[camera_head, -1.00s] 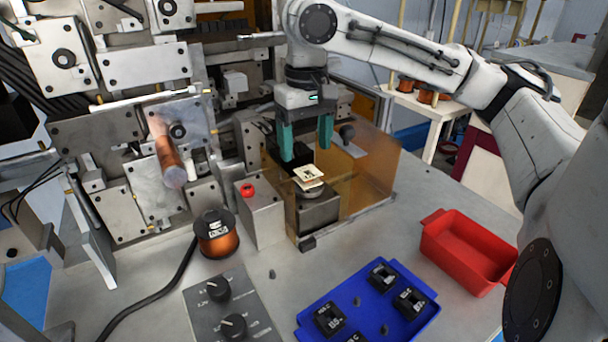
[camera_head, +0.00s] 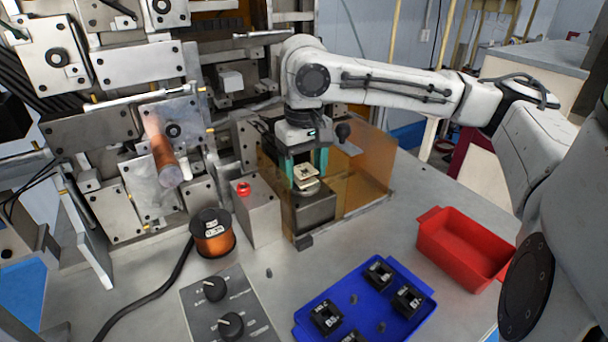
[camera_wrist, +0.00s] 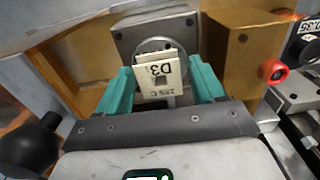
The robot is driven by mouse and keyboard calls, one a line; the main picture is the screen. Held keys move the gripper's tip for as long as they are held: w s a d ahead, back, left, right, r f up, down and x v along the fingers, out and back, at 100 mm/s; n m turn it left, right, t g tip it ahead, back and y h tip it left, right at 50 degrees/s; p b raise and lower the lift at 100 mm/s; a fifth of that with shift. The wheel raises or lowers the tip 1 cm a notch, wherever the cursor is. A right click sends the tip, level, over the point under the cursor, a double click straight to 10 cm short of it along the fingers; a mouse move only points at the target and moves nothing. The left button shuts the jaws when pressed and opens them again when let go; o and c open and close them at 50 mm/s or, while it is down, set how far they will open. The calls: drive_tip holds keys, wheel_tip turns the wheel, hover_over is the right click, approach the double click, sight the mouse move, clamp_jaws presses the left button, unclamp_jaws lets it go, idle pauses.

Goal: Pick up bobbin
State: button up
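A cream bobbin (camera_head: 306,178) marked "D3" sits on a round mount on top of a grey metal block (camera_head: 313,209) in the winding machine. It also shows in the wrist view (camera_wrist: 160,73). My gripper (camera_head: 305,168) points down over it, with one teal finger on each side of the bobbin. In the wrist view, my gripper's fingers (camera_wrist: 160,66) stand apart with the bobbin between them. I see narrow gaps beside the bobbin, and the fingers do not look closed on it. The bobbin's underside is hidden.
An amber see-through guard (camera_head: 360,187) stands right beside the mount. A box with a red button (camera_head: 243,188) stands to the left, near a copper wire spool (camera_head: 212,234). A blue tray (camera_head: 308,323) with black bobbins and a red bin (camera_head: 463,250) lie in front.

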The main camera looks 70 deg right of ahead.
drive_tip(key=c, duration=1.1)
drive_tip(key=shift+r, duration=0.55)
wheel_tip(320, 180, up, 2)
drive_tip(key=shift+s+r, duration=0.1)
drive_tip(key=shift+r, duration=0.15)
drive_tip(key=s+r, duration=0.1)
drive_tip(key=r, duration=0.1)
drive_tip(key=s+a+r, duration=0.1)
drive_tip(key=s+r, duration=0.3)
drive_tip(key=shift+a, duration=0.3)
drive_tip(key=shift+c, duration=0.5)
drive_tip(key=s+a+r, duration=0.2)
drive_tip(key=s+r, duration=0.1)
drive_tip(key=s, duration=0.5)
drive_tip(key=shift+a+r, duration=0.2)
drive_tip(key=shift+a, duration=0.2)
drive_tip(key=shift+s, duration=0.1)
